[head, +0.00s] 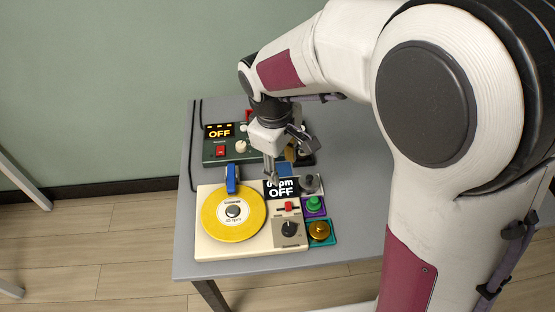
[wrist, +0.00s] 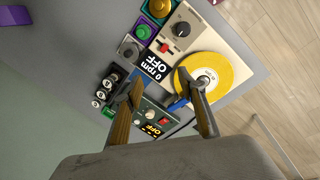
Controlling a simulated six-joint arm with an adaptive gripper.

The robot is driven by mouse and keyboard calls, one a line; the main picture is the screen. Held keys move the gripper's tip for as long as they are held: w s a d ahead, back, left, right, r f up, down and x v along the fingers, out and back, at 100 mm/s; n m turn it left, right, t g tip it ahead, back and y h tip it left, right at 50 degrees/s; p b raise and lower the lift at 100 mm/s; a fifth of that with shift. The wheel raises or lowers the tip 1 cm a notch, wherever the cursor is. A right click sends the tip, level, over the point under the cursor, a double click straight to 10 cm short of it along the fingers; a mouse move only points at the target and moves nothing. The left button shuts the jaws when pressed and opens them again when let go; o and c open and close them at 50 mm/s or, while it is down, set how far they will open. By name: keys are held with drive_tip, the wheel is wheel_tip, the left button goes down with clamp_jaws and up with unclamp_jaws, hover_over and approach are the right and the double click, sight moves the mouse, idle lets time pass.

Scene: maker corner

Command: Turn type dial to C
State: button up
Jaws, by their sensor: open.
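A green box (head: 214,152) with an orange OFF display, a red switch and a white knob (head: 240,147) stands at the back of the table; its OFF display also shows in the wrist view (wrist: 152,130). A cream turntable unit (head: 225,254) in front has a yellow disc, a "0 rpm OFF" display and a black pointer knob (head: 289,229), also in the wrist view (wrist: 181,30). I cannot read which knob is the type dial. My gripper (wrist: 160,82) is open and empty, its fingers spread above the units. In the head view my gripper (head: 273,174) hangs near the 0 rpm display.
A grey round knob (head: 309,184), a green button on a purple base (head: 314,204) and a gold button on a teal base (head: 319,231) stand right of the turntable. A blue arm (head: 232,180) rises behind the disc. Dark round items (wrist: 103,90) cluster beside the green box.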

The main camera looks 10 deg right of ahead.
drive_tip(key=n+t+y, duration=0.1)
drive_tip(key=n+y, duration=0.1)
drive_tip(key=y, duration=0.3)
approach(241, 144)
drive_tip(key=shift+a+f, duration=0.1)
drive_tip(key=shift+f, duration=0.2)
drive_tip(key=shift+f, duration=0.15)
drive_tip(key=shift+x, duration=3.85)
